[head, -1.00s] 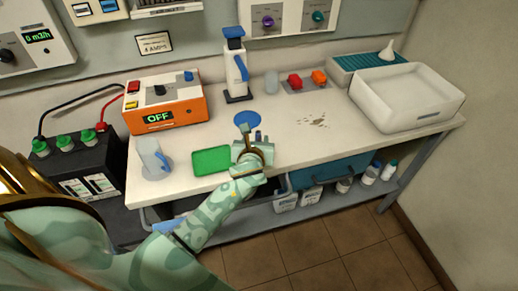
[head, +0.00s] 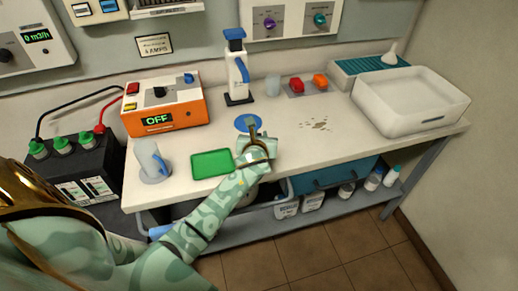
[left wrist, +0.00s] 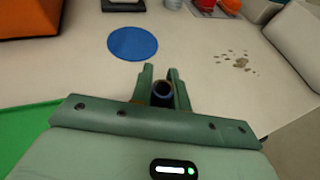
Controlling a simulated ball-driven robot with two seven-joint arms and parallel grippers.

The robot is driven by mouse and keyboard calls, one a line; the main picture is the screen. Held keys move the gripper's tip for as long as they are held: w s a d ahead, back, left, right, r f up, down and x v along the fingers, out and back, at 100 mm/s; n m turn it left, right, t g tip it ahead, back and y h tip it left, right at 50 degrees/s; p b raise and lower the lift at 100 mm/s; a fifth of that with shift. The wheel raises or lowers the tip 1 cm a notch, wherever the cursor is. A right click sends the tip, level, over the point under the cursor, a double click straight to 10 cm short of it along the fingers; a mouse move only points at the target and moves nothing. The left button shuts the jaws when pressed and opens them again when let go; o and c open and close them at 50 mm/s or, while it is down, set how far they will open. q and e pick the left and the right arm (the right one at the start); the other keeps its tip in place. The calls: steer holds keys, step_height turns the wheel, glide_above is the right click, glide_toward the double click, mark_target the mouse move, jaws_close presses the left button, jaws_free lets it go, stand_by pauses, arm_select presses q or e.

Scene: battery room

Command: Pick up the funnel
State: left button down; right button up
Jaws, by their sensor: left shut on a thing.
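The funnel (head: 391,53) looks like a white cone with its narrow end up. It stands on a teal ribbed mat (head: 372,65) at the back right of the bench. My left gripper (head: 252,131) is far from it, over the front middle of the bench. In the left wrist view the left gripper (left wrist: 162,90) is shut on a small dark blue round-ended thing (left wrist: 162,91). Most of that thing is hidden between the fingers, so I cannot tell what it is. My right gripper is not in view.
A white basin (head: 410,100) stands in front of the mat. A green tray (head: 212,163) and a clear jug (head: 152,160) are left of my gripper. A blue disc (head: 241,121) lies just behind it.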

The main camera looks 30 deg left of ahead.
arm_select(q)
steer(key=shift+r, duration=0.4)
step_height(320, 180, up, 2)
steer(key=shift+r+p, duration=0.25)
steer(key=shift+p, duration=0.75)
steer(key=s+d+r+p, duration=0.5)
steer(key=s+d+r, duration=0.4)
steer(key=s+d, duration=0.1)
steer(key=shift+r, duration=0.35)
